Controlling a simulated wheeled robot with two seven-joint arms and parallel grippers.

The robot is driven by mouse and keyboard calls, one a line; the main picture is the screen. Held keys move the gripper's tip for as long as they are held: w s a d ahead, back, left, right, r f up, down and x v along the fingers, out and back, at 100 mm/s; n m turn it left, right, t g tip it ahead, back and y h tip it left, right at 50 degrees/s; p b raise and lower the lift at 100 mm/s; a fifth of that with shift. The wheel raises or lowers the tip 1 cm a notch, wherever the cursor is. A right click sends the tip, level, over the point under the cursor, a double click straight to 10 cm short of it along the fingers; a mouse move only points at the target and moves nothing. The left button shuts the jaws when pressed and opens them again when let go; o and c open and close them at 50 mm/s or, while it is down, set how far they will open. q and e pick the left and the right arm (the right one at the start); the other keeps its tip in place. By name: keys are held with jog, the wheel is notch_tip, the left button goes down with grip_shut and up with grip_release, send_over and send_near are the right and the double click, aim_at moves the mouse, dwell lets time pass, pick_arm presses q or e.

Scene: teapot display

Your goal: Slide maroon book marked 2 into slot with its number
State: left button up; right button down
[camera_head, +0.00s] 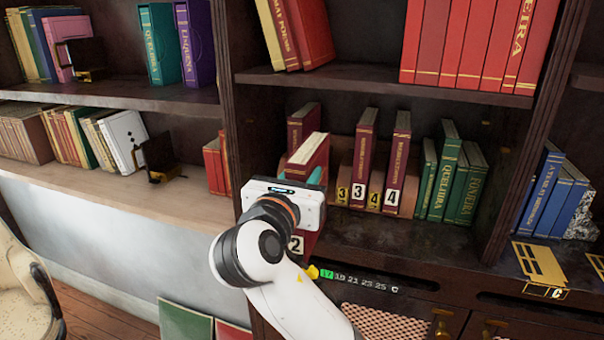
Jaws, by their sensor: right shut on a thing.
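The maroon book marked 2 (307,152) is held by my right gripper (300,178) in front of the middle shelf. Its pale page edge faces up, and its white 2 label shows below the gripper. The gripper body hides most of its cover. Behind it, a rack on the shelf holds a maroon book marked 3 (366,145) and a maroon book marked 4 (400,150), beside yellow 3 and 4 slot numbers. Another maroon book (303,122) stands behind the held book. The slot numbered 2 is hidden by the held book and gripper. My left gripper is out of view.
Green books (442,175) stand right of the rack. Small red books (215,165) stand left, beyond an upright divider (228,75). The shelf front right of my gripper is bare.

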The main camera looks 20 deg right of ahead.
jog(key=shift+w+d+r+p, duration=0.1)
jog(key=shift+r+p, duration=0.1)
jog(key=shift+p, duration=0.3)
jog(key=shift+p+x, duration=0.95)
jog(key=shift+x, duration=1.75)
jog(key=shift+f, duration=0.1)
jog(key=shift+p, duration=0.95)
jog(key=shift+p, duration=0.35)
jog(key=shift+p, duration=0.5)
